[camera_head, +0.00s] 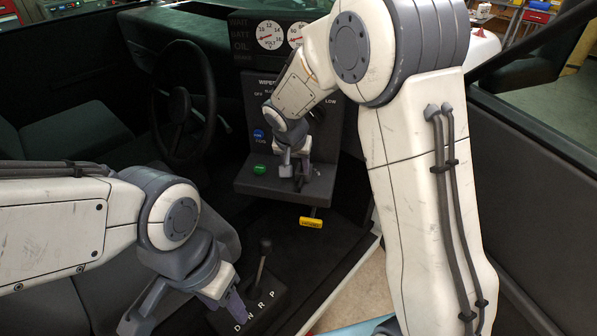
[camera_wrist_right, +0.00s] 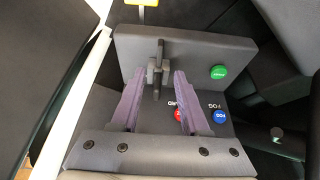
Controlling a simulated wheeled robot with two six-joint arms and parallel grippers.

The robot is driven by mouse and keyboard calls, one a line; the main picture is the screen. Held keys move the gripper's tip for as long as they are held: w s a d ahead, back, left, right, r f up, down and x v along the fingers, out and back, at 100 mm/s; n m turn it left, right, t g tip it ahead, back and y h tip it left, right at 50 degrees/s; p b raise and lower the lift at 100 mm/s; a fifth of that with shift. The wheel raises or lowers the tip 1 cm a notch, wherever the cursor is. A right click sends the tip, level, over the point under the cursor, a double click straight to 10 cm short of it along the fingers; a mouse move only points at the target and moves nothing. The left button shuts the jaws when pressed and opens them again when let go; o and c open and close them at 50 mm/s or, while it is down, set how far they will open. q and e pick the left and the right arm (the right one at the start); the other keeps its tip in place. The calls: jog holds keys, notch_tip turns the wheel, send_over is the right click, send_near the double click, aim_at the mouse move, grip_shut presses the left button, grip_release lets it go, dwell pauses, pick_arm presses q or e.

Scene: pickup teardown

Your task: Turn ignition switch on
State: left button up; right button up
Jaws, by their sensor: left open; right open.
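A dark switch with a flat upright handle (camera_wrist_right: 155,52), which looks like the ignition switch, stands on the grey ledge (camera_wrist_right: 205,48) in the right wrist view. My right gripper (camera_wrist_right: 158,74) is open, with one purple finger on each side of the switch; I cannot tell if either finger touches it. In the head view my right gripper (camera_head: 298,178) is over the ledge's right part and hides most of the switch. My left gripper (camera_head: 236,304) is beside the gear selector at the bottom, away from the ledge. Its fingers are partly hidden.
A green button (camera_wrist_right: 218,72) is beside the switch, with blue (camera_wrist_right: 220,115) and red (camera_wrist_right: 179,115) buttons behind. A yellow handle (camera_head: 312,222) hangs below the ledge. The gear lever (camera_head: 262,262) rises near my left gripper. The steering wheel (camera_head: 182,105) is left.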

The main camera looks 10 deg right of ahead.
aim_at(300, 183)
jog(key=p+x, duration=0.1)
jog(key=x, duration=0.8)
jog(key=shift+f+p, duration=0.3)
jog(key=shift+f, duration=0.05)
grip_shut()
dwell(0.9)
